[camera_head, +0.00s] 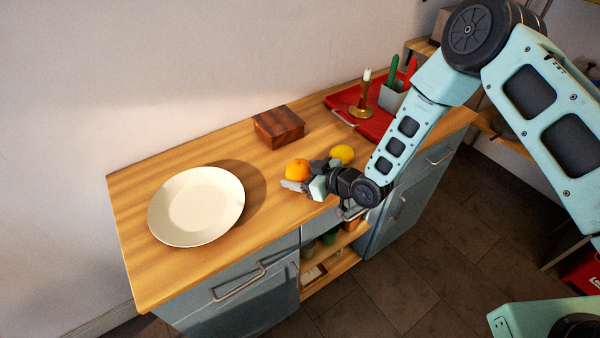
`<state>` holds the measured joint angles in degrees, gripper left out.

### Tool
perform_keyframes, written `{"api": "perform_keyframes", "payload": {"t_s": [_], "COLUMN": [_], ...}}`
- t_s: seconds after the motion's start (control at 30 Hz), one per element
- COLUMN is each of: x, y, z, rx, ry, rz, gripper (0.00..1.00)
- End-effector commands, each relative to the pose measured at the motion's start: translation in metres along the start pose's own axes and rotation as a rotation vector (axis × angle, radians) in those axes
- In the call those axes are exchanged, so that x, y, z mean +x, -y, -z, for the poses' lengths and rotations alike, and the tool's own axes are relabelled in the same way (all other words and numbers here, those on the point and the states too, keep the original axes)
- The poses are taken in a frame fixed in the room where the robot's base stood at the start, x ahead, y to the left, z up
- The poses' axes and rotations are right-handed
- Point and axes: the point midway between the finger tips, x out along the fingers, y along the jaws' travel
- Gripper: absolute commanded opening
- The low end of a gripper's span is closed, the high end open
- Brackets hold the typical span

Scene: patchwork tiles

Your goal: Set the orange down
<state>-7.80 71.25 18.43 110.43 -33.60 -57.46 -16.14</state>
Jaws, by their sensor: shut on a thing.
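The orange (297,169) is at the fingers of my gripper (300,181), over the front middle part of the wooden counter (262,222). My gripper is shut on the orange, and its near finger covers the fruit's lower edge. I cannot tell whether the orange touches the counter. My arm reaches in from the right.
A large cream plate (196,206) is at the left, casting a shadow to its right. A yellow lemon (342,154) is just behind my gripper. A wooden box (278,127) stands at the back. A red tray (341,113) at the right holds a candlestick (363,101) and a grey container (391,97).

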Motion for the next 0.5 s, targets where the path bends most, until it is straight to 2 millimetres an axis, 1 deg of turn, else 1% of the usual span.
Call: {"api": "perform_keyframes", "payload": {"t_s": [0.27,0.3,0.33,0.37,0.5], "x": [0.0022,0.0015,0.0014,0.0014,0.0013], "y": [0.0,0.0,0.0,0.0,0.0], "z": [-0.005,-0.004,-0.0037,-0.0037,-0.0036], "rx": [0.0,0.001,0.001,0.001,0.001], "ry": [-0.001,0.0,0.001,0.001,0.001], "rz": [0.0,0.0,0.0,0.0,0.0], "gripper": [0.39,0.75,0.83,0.89,0.89]}}
